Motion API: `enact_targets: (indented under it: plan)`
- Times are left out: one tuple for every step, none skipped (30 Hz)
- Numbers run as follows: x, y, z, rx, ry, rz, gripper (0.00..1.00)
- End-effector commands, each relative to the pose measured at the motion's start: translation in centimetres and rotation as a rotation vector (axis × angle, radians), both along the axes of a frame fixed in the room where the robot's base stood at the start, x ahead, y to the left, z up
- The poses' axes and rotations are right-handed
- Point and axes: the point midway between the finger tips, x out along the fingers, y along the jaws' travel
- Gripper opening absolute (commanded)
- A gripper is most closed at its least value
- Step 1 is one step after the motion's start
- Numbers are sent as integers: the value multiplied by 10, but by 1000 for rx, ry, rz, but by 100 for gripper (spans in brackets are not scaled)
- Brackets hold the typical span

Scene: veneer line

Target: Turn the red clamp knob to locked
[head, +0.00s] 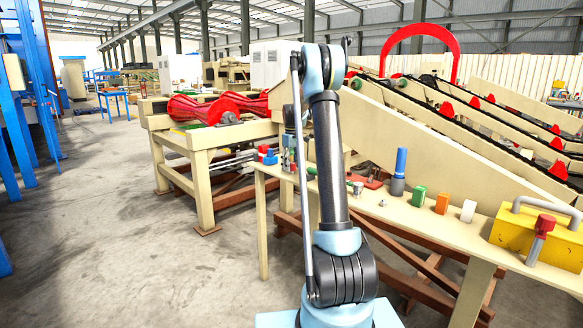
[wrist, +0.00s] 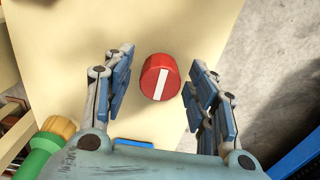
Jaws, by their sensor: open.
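The red clamp knob (wrist: 149,76) shows in the wrist view as a round red cap with a white bar across its top. The bar runs nearly up and down the picture, its top leaning slightly right. The knob stands on a pale cream tabletop (wrist: 75,35). My gripper (wrist: 160,68) is open, with one finger to the left of the knob and one to the right. Gaps show on both sides in the picture; no contact is visible. In the head view my arm partly hides this area, and I cannot tell the knob for certain there.
A green and yellow handle (wrist: 45,145) lies at the lower left of the wrist view. The cream bench (head: 400,207) carries a blue-topped cylinder (head: 400,165), green block (head: 418,196), orange block (head: 442,203), white roll (head: 468,211) and yellow box (head: 515,232). Open floor (head: 110,240) lies left.

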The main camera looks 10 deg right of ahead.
Motion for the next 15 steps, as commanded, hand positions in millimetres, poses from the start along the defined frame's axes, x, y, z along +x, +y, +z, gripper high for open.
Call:
enact_targets:
  plan:
    - [0,0,0,0,0,0,52]
    - [0,0,0,0,0,0,48]
    - [0,0,0,0,0,0,39]
    - [0,0,0,0,0,0,32]
    - [0,0,0,0,0,0,25]
    - [0,0,0,0,0,0,16]
    - [0,0,0,0,0,0,9]
    - [0,0,0,0,0,0,8]
    - [0,0,0,0,0,0,8]
    - [0,0,0,0,0,0,8]
    - [0,0,0,0,0,0,8]
    - [0,0,0,0,0,-1,8]
    - [0,0,0,0,0,-2,8]
    - [0,0,0,0,0,-4,8]
    - [0,0,0,0,0,-9,8]
